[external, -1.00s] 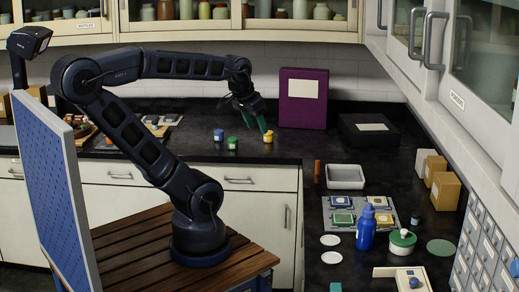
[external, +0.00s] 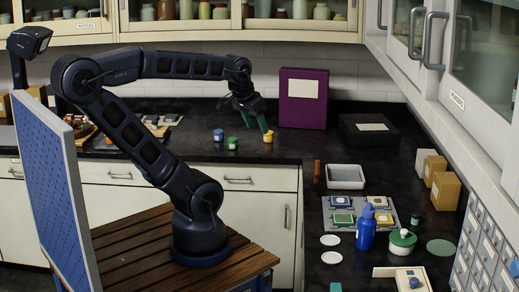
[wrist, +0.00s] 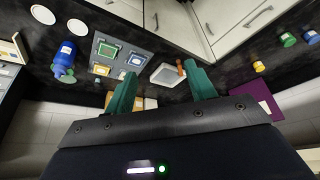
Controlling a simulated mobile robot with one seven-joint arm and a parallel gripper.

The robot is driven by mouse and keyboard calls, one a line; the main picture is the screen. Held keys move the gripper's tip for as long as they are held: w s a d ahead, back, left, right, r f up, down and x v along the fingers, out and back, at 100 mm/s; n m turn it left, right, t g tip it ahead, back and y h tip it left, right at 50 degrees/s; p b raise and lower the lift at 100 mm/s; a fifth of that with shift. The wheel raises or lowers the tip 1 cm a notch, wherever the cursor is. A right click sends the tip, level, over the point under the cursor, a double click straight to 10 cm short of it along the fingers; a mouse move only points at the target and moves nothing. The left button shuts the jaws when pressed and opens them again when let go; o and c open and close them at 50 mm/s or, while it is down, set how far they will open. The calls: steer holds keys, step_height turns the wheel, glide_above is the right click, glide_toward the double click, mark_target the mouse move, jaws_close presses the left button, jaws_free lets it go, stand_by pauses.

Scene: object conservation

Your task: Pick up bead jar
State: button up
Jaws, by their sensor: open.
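Three small lidded jars stand upright on the dark counter: a blue jar (external: 218,135), a green jar (external: 232,143) and a yellow jar (external: 268,137). I cannot tell from labels which one is the bead jar. In the wrist view the blue jar (wrist: 312,37), green jar (wrist: 288,40) and yellow jar (wrist: 258,66) lie at the right, outside my fingers. My gripper (external: 255,121) has teal fingers and hangs above the counter, near and above the yellow jar. In the wrist view my gripper (wrist: 163,75) is open, its fingers wide apart, with nothing held.
A purple box (external: 303,98) stands behind, with a black box (external: 369,130) to its right. Cardboard boxes (external: 445,193) stand farther right.

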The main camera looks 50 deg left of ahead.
steer(key=shift+w, duration=0.15)
steer(key=w+d+n, duration=0.4)
steer(key=w+d, duration=0.2)
steer(key=w, duration=0.4)
steer(key=n+g+h, duration=0.4)
steer(key=n+h, duration=0.1)
steer(key=n, duration=1)
glide_above(416, 213)
steer(key=s+a, duration=0.1)
steer(key=a, duration=0.3)
step_height(416, 213, down, 21)
steer(key=x, duration=0.5)
steer(key=shift+a+f, duration=0.1)
steer(key=shift+f, duration=0.2)
steer(key=shift+x, duration=2.55)
steer(key=shift+w, duration=0.15)
steer(key=c, duration=1)
